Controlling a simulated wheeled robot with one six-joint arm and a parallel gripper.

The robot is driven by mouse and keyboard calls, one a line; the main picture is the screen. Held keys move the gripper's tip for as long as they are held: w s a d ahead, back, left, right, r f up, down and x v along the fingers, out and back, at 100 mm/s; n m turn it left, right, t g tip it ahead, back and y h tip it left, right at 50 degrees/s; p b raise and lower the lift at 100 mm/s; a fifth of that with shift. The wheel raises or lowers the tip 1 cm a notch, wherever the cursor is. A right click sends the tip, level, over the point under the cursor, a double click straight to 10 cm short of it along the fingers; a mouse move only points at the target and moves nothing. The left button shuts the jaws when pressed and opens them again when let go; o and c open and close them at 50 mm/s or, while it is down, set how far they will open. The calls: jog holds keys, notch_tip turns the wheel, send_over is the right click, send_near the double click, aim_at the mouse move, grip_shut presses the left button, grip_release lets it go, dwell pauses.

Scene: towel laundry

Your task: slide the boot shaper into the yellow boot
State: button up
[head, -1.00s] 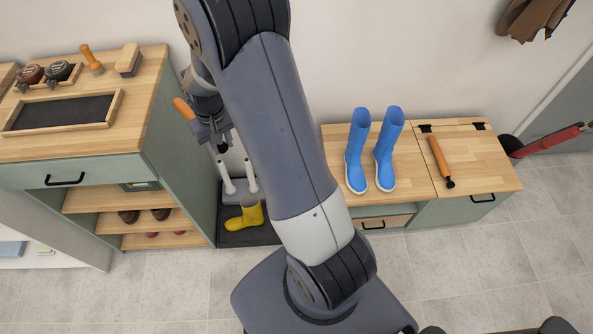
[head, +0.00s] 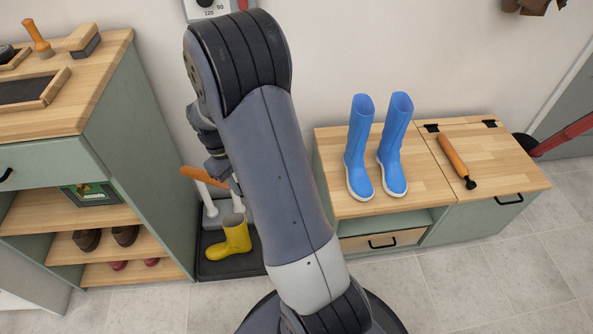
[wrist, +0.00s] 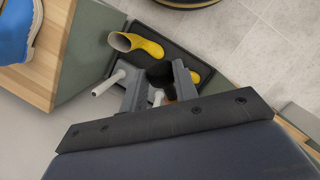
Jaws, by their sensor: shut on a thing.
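My gripper (head: 224,178), also in the wrist view (wrist: 159,72), is shut on an orange boot shaper (head: 200,176) with a dark part between the fingers. It is above the boot tray; my arm hides part of it in the head view. A yellow boot (head: 235,238) stands upright on the tray below, toe to the left. In the wrist view, its toe (wrist: 203,74) shows beside the fingers and the rest is hidden. Another yellow boot (wrist: 146,45) shows clear of the fingers there, but is not visible in the head view.
The dark tray (head: 215,270) holds a grey stand with white posts (wrist: 107,83), close to the gripper. A green cabinet (head: 150,150) is at left. A wooden bench (head: 330,150) at right bears blue boots (head: 360,150) and another orange shaper (head: 453,155).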

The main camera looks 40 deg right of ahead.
jog(key=s+d+f+n+t+h+b, duration=0.1)
jog(key=d+f+n+h+b, duration=0.15)
jog(key=d+n+h, duration=0.5)
jog(key=s+d+f+n+t+h+b, duration=0.1)
jog(key=s+d+n+h+b, duration=0.15)
jog(key=d+n+h, duration=0.5)
notch_tip(320, 180, down, 21)
jog(key=w+d+m+h+b, duration=0.1)
jog(key=b, duration=1.4)
jog(key=shift+d+m+h, duration=0.25)
jog(key=shift+m+h, duration=0.15)
jog(key=o, duration=1.1)
